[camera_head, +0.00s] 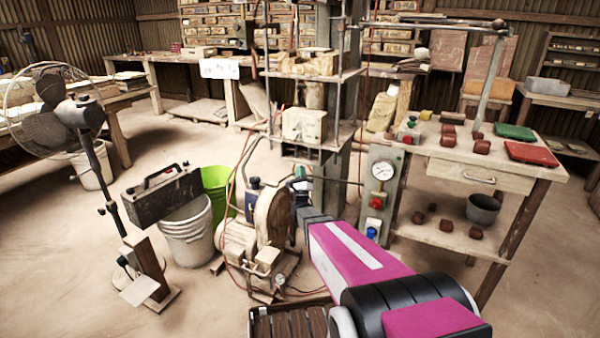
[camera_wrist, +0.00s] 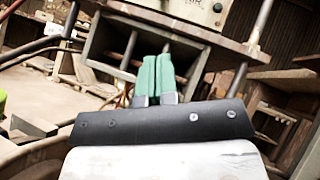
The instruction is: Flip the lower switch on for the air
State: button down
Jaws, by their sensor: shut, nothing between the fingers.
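My gripper (camera_head: 299,174) reaches towards the press frame, with its green fingertips partly hidden by my arm. In the wrist view its two green fingers (camera_wrist: 157,74) lie together, shut and empty. A grey panel (camera_head: 368,190) right of the press post carries a white dial gauge (camera_head: 382,171), a red knob (camera_head: 376,203) and, lowest, a blue knob (camera_head: 371,233). My gripper is left of this panel and apart from it. A pale box (camera_head: 305,125) with small lettering is on the press above my gripper. I cannot tell which fitting is the lower air switch.
A machine with a round wheel (camera_head: 272,218) stands left of my arm, with red hoses around it. A wooden table (camera_head: 466,164) with coloured trays and red-brown pieces is at the right.

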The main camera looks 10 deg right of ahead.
send_near(298, 134)
jog(key=w+d+f, duration=0.1)
jog(key=w+f, duration=0.1)
jog(key=shift+w+a+r, duration=0.2)
jog(key=shift+r, duration=0.45)
jog(key=shift+w+a+r, duration=0.2)
jog(key=shift+r, duration=0.5)
jog(key=shift+w+a+r, duration=0.2)
jog(key=shift+w+r, duration=0.05)
jog(key=shift+r, duration=0.4)
jog(key=shift+s+a+r+m+g+h, duration=0.2)
jog(key=shift+r+m+g+h, duration=0.1)
jog(key=shift+m+g, duration=0.25)
jog(key=shift+s+a+r+m+g+h, duration=0.1)
jog(key=shift+s+r+m+g+h, duration=0.15)
jog(key=shift+m+g, duration=0.3)
jog(key=shift+s+a+r+m+g, duration=0.15)
jog(key=shift+r+m+g, duration=0.35)
jog(key=shift+g, duration=0.6)
jog(key=shift+s+a+r+m+g, duration=0.15)
jog(key=shift+r+m+g, duration=0.35)
jog(key=shift+g, duration=0.6)
jog(key=shift+r+g+h, duration=0.25)
jog(key=shift+r+g, duration=0.05)
jog(key=shift+g, duration=0.1)
jog(key=shift+r, duration=0.2)
jog(key=shift+s+f, duration=0.1)
jog(key=shift+s, duration=0.05)
